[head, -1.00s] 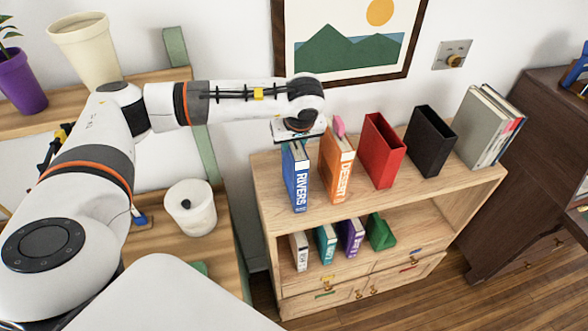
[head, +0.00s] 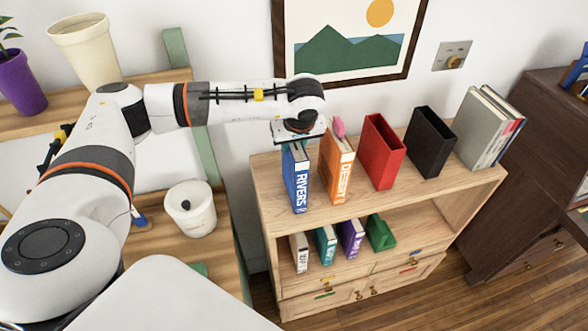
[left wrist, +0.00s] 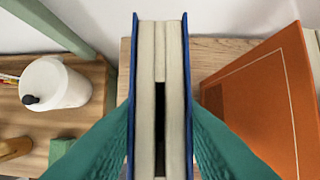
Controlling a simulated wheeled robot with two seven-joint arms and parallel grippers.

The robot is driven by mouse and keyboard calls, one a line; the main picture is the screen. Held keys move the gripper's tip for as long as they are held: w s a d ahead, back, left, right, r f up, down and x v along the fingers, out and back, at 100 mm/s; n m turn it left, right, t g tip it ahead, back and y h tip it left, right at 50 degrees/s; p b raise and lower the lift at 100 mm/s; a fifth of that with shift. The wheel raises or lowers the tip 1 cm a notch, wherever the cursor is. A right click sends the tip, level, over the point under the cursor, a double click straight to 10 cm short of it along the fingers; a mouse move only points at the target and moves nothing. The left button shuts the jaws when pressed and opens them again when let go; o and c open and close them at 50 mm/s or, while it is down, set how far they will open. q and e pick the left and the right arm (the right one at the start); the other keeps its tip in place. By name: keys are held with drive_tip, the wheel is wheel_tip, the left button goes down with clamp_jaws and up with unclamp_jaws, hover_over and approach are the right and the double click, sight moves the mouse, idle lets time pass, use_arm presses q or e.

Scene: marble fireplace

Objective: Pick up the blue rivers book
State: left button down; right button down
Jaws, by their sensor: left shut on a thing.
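The blue rivers book (head: 296,182) stands upright at the left end of the wooden shelf's top, its spine facing forward. My left gripper (head: 297,143) is above it, fingers pointing down. In the left wrist view the gripper (left wrist: 160,130) has its teal fingers pressed on both blue covers of the rivers book (left wrist: 160,60), seen from above. I cannot tell whether the book's bottom touches the shelf. My right gripper is not in view.
The orange desert book (head: 337,170) stands close to the right, with a red holder (head: 382,155) and a black holder (head: 428,145) beyond. The wooden shelf (head: 430,195) holds smaller books below. A white canister (head: 190,210) stands left.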

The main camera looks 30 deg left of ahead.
use_arm(q)
drive_tip(key=shift+w+r, duration=0.1)
drive_tip(key=shift+r, duration=0.25)
wheel_tip(320, 180, up, 9)
drive_tip(key=b, duration=0.3)
drive_tip(key=shift+r, duration=0.2)
idle(0.7)
